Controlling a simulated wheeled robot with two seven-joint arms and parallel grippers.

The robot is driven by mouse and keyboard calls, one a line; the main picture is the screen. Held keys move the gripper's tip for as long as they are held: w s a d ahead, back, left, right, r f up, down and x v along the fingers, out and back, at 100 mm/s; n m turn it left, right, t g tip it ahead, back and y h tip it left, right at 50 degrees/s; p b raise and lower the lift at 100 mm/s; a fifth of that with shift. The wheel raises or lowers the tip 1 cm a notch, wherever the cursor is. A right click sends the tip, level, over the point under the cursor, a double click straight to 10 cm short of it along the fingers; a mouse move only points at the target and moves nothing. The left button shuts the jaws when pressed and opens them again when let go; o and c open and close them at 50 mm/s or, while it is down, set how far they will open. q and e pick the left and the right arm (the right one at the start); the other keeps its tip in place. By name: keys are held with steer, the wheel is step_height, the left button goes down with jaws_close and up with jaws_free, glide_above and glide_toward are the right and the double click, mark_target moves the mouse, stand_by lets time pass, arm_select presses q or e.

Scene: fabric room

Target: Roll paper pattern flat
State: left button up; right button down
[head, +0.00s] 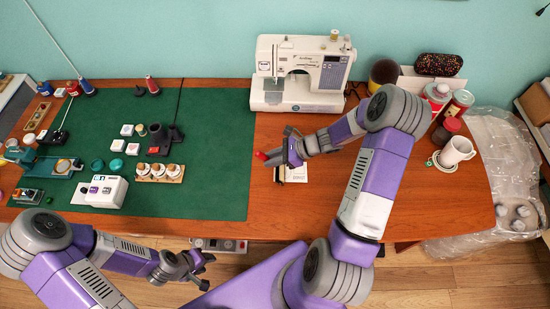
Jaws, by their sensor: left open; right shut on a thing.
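A small white sheet with dark print, likely the paper pattern (297,174), lies on the wooden table just right of the green mat. My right gripper (272,158) is over its upper left side and hides part of it. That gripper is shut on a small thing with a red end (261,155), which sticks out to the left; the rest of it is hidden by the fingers. I cannot tell whether it touches the paper. My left gripper (207,271) is open and empty, in front of the table's front edge.
The green cutting mat (215,150) covers the table's left side, with spools, small boxes and a jar rack (160,172) on it. A white sewing machine (300,75) stands behind the paper. Tins (458,105) and a white mug (456,152) stand at the right.

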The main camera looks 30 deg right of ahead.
mark_target(258, 152)
steer(key=shift+a, duration=0.1)
steer(key=shift+w+a+f+b, duration=0.1)
steer(key=shift+w+a+b, duration=0.3)
steer(key=shift+a, duration=0.3)
step_height(258, 152, up, 6)
steer(key=p, duration=0.5)
stand_by(0.4)
